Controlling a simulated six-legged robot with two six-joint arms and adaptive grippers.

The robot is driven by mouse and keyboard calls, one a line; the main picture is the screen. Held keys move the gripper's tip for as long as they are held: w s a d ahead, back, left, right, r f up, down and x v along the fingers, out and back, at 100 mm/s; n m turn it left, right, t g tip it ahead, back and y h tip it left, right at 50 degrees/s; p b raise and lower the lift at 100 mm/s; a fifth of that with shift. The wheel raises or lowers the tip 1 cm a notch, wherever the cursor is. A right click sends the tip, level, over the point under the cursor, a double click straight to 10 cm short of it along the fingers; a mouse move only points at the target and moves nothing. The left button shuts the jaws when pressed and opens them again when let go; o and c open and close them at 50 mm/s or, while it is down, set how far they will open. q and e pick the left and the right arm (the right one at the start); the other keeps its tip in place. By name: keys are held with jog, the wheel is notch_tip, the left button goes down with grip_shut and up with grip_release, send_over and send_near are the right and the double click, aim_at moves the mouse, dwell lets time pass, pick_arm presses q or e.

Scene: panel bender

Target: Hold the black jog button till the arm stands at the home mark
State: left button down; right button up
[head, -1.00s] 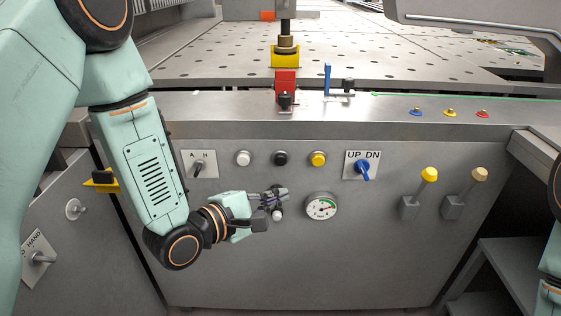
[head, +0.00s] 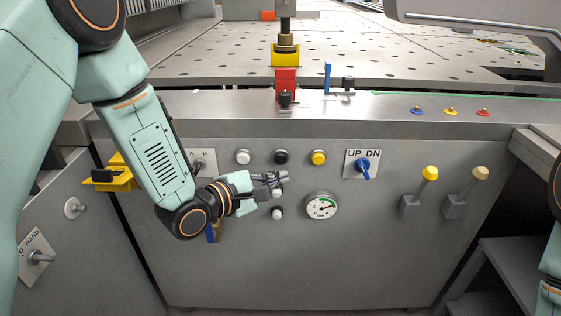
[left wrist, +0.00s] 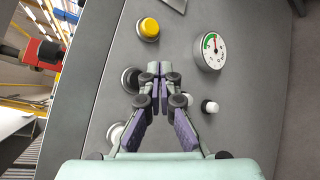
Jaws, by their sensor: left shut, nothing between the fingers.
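The black jog button (head: 281,157) sits in the row on the grey front panel, between a white button (head: 243,157) and a yellow button (head: 319,157). My left gripper (head: 287,177) is shut and empty, its tips just below the black button in the head view. In the left wrist view the shut fingertips (left wrist: 157,68) are beside a round button rim (left wrist: 131,80), partly hidden; contact cannot be told. A red block (head: 286,84) stands under a yellow-ended rod (head: 285,52). I cannot tell which part is the arm or the home mark. My right gripper is out of view.
A gauge (head: 321,206), a blue UP DN switch (head: 363,166) and two levers (head: 429,174) (head: 480,174) are to the right. A small white-tipped knob (head: 277,213) is below the gripper. A blue upright piece (head: 327,78) stands on the ledge.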

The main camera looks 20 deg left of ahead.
aim_at(281, 159)
pick_arm(q)
jog(key=shift+w+a, duration=0.25)
jog(key=shift+w, duration=0.6)
jog(key=shift+w+a, duration=0.25)
jog(key=shift+w, duration=0.6)
jog(key=shift+w, duration=0.1)
jog(key=shift+w+a, duration=0.1)
jog(key=shift+w, duration=0.25)
jog(key=shift+w+a, duration=0.15)
jog(key=shift+w, duration=0.3)
dwell(3.7)
jog(key=shift+p, duration=0.3)
dwell(0.3)
jog(key=shift+s+d+p, duration=0.25)
jog(key=shift+s+p, duration=0.1)
jog(key=shift+s, duration=0.55)
jog(key=shift+s, duration=0.1)
